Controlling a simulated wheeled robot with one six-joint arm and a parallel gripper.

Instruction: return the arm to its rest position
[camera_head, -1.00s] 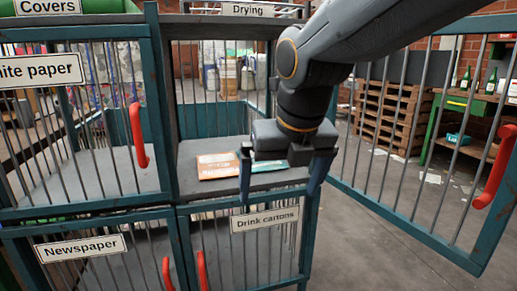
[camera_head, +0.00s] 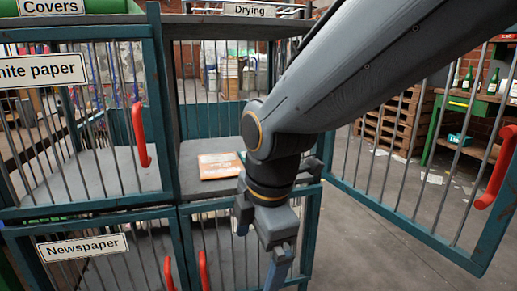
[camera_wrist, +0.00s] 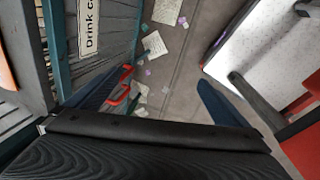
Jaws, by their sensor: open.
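My gripper (camera_head: 260,248) hangs in front of the lower cage door, below the shelf of the open Drying compartment (camera_head: 222,187). Its two fingers are apart. In the wrist view the blue fingers (camera_wrist: 157,98) are spread with nothing between them, above the floor. My forearm crosses the upper right of the head view. An orange and white flat item (camera_head: 218,166) lies on the Drying shelf, apart from the gripper. A teal item beside it is mostly hidden by my wrist.
The barred Drying door (camera_head: 415,165) stands open at right, with a red handle (camera_head: 497,168). Closed Newspaper (camera_head: 82,247) and white paper doors are at left. Wooden pallets (camera_head: 393,115) stand behind. A white-topped surface (camera_wrist: 265,55) is at right in the wrist view. Paper scraps (camera_wrist: 155,44) litter the floor.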

